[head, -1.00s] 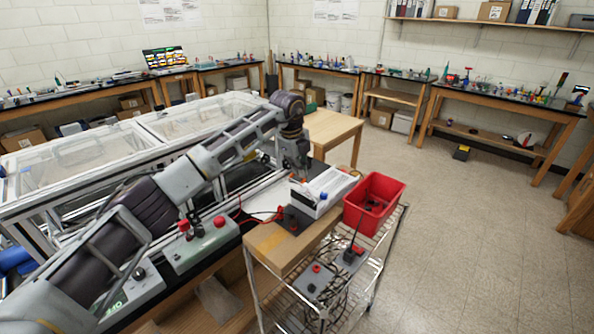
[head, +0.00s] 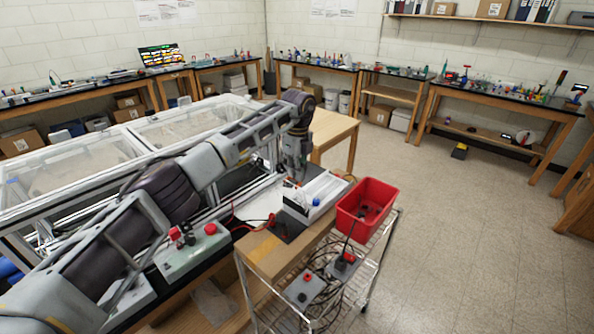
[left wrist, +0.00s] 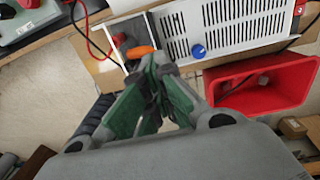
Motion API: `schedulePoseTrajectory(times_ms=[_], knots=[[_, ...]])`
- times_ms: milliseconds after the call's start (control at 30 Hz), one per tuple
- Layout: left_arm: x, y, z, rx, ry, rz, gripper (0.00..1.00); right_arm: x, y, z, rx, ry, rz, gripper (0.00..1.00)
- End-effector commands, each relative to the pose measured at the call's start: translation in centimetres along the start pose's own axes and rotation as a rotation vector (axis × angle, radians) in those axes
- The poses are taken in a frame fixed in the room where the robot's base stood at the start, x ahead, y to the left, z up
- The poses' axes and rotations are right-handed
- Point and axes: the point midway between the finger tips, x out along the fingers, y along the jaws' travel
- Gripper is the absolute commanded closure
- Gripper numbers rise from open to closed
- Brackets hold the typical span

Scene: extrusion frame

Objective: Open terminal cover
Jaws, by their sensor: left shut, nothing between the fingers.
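A white slotted box (head: 325,188) with a blue knob (head: 316,202) sits on the near bench end; its vented face (left wrist: 225,30) fills the top of the left wrist view. At its left end is a dark panel (head: 288,226) with red and black leads. I cannot make out which part is the terminal cover. An orange piece (left wrist: 140,51) shows by my fingertips in the left wrist view. My left gripper (head: 296,178) is above the box's left side in the head view. Its green fingers (left wrist: 155,62) are shut and empty. My right gripper is out of view.
A control box with red buttons (head: 192,250) lies to the left. A clear-topped aluminium frame (head: 75,165) is behind my arm. Open floor is at right.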

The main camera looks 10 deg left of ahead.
Motion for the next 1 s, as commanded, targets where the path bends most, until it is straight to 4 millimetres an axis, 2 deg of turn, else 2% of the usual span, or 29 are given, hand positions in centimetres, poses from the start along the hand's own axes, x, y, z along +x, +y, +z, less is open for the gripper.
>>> schedulePoseTrajectory(times_ms=[33,367,633,1000], knots=[[1.98,0.43,-0.41,0.002,0.010,0.030,1.00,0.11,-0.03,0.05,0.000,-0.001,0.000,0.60],[2.02,0.44,-0.40,0.003,0.010,0.031,1.00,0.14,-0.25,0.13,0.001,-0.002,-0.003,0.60],[2.01,0.44,-0.39,0.003,0.010,0.030,0.68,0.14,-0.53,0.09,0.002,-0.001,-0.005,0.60],[1.67,0.37,-0.25,0.002,0.006,0.025,0.68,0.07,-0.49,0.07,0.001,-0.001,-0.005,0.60]])
